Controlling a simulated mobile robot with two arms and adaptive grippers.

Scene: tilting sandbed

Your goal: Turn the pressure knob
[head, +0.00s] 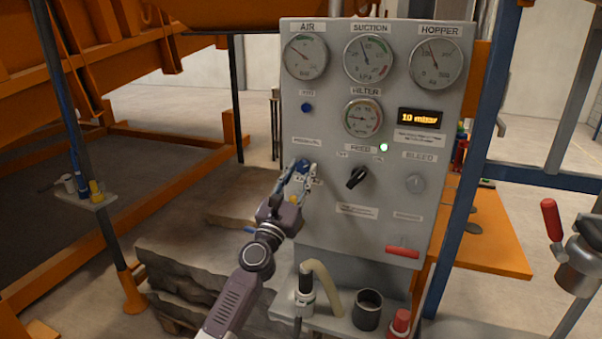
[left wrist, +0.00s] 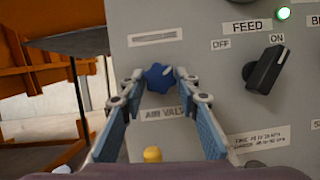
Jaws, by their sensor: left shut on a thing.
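The blue lobed knob (head: 301,166) is on the left side of the grey control panel (head: 385,225), under a label that seems to read pressure. In the left wrist view the knob (left wrist: 157,78) sits above a label partly reading "AIR VAL". My left gripper (head: 304,170) reaches it from below and is shut on it. In the left wrist view the two fingertips of my left gripper (left wrist: 159,74) are on either side of the knob, which partly hides behind them. My right gripper is not in view.
A black feed switch (head: 356,177) points toward ON, under a lit green lamp (head: 383,147). Several gauges and a display (head: 419,118) reading 10 mbar are higher up. A shelf below holds a hose (head: 322,275), a dark cup (head: 367,309) and a red-topped part (head: 400,322).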

